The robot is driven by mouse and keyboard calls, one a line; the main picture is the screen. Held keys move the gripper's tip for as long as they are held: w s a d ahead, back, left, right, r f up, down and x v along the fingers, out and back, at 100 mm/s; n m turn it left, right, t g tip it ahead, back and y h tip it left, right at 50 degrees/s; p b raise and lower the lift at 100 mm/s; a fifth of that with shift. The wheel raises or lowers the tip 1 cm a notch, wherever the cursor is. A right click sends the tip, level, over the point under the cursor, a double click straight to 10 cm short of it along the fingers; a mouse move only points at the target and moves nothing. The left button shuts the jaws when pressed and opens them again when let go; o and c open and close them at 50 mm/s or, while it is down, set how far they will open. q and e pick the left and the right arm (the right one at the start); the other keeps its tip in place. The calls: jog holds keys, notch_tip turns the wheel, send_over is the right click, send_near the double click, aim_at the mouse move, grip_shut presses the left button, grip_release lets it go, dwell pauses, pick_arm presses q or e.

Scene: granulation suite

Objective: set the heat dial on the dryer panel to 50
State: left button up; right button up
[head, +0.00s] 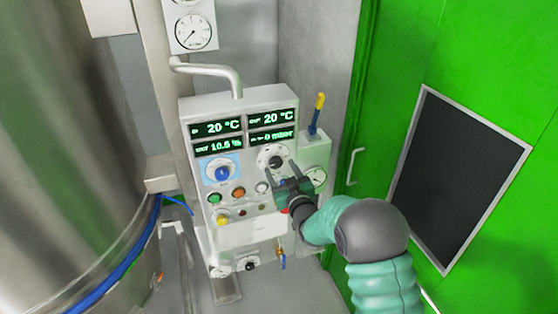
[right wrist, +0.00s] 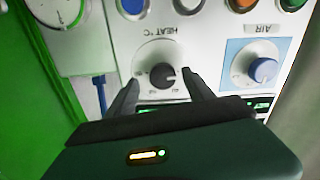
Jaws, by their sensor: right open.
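The heat dial (head: 274,160) is a black knob on a round white scale on the dryer panel (head: 252,101), below the displays. In the right wrist view the panel appears upside down, and the knob (right wrist: 163,75) sits under the label "HEAT °C". The scale numbers are too small to read surely. My right gripper (head: 281,170) is open in front of the panel, its fingers pointing at the dial. In the right wrist view the fingertips (right wrist: 160,84) stand on either side of the knob with gaps; contact cannot be told. My left gripper is out of view.
A blue air dial (head: 221,172) sits left of the heat dial, with several buttons and lamps below. The displays (head: 218,128) show 20 °C twice, 10.5 % and 0 mbar. A yellow-and-blue handle (head: 317,113) stands to the right. A steel vessel (head: 65,150) fills the left.

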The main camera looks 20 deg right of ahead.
jog(key=shift+w+a+r, duration=0.2)
jog(key=shift+w+a, duration=0.05)
jog(key=shift+w, duration=0.45)
jog(key=shift+a, duration=0.15)
jog(key=shift+w, duration=0.1)
